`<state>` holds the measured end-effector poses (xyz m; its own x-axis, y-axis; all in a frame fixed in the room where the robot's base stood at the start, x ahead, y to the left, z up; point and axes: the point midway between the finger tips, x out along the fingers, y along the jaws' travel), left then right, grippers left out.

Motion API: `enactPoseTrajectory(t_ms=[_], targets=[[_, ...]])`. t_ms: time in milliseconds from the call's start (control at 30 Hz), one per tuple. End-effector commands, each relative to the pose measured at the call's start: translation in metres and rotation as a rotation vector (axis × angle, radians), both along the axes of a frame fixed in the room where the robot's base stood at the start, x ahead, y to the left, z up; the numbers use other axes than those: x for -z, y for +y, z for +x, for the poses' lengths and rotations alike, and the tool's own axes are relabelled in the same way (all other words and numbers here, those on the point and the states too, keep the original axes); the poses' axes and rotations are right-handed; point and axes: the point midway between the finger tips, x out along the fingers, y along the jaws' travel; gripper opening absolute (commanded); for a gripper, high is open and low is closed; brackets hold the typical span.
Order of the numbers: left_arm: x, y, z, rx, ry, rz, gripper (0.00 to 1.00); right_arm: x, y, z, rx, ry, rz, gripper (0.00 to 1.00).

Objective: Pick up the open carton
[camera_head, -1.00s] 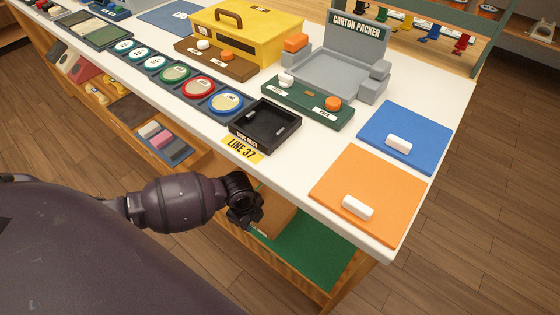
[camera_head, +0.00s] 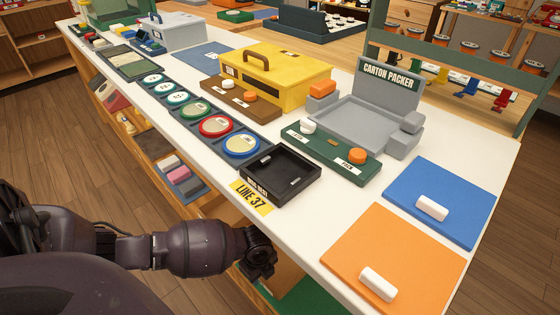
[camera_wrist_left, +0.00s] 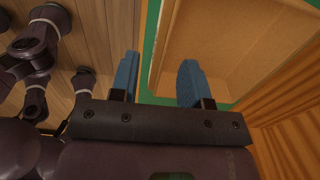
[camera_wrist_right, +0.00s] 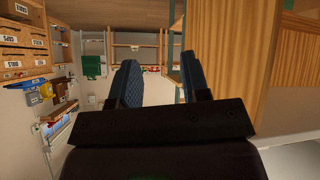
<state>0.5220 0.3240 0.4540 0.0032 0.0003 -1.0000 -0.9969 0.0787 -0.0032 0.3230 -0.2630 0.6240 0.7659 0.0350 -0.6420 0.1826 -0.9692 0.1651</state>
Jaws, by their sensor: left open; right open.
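The open carton (camera_wrist_left: 235,45) is a tan cardboard box seen from above in the left wrist view. Its inside looks empty, and part of it runs out of the frame. In the head view a brown strip of it (camera_head: 287,268) shows below the counter edge, mostly hidden by my left arm. My left gripper (camera_wrist_left: 158,62) is open. Its right finger overlaps the carton's interior and its left finger is outside, with the carton's side wall between them in the picture. I cannot tell whether they touch. My right gripper (camera_wrist_right: 160,65) is open and empty, facing the room.
The carton is over a green surface (camera_head: 312,298) on a lower shelf. The white counter (camera_head: 300,232) overhangs beside my left arm. On it are a black tray (camera_head: 280,178), the grey carton packer (camera_head: 385,85), an orange mat (camera_head: 385,250) and a blue mat (camera_head: 455,195).

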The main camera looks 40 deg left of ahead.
Motion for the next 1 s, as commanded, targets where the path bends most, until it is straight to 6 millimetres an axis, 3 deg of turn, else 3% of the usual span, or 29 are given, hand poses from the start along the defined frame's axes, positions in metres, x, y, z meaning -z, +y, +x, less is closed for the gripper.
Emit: enactPoseTrajectory(t_ms=[33, 200, 467, 533, 767, 1000], targets=[[0.016, 0.000, -0.005, -0.001, 0.014, -0.001, 0.43, 0.008, 0.000, -0.003, -0.006, 0.015, -0.005, 0.43], [0.037, 0.000, -0.004, -0.001, 0.012, -0.001, 0.43, 0.006, 0.004, 0.006, -0.031, -0.008, -0.018, 0.43], [0.037, 0.001, 0.000, 0.000, 0.001, 0.000, 0.43, -0.004, 0.006, 0.014, -0.044, -0.041, -0.024, 0.43], [0.037, 0.001, 0.000, 0.000, 0.001, 0.000, 0.36, -0.004, 0.005, 0.013, -0.043, -0.039, -0.024, 0.43], [0.037, 0.001, 0.000, 0.000, 0.002, 0.000, 0.01, 0.000, 0.004, 0.009, -0.039, -0.027, -0.024, 0.43], [0.037, 0.001, 0.000, 0.000, 0.001, 0.000, 0.00, 0.003, 0.005, 0.008, -0.030, -0.021, -0.020, 0.43]])
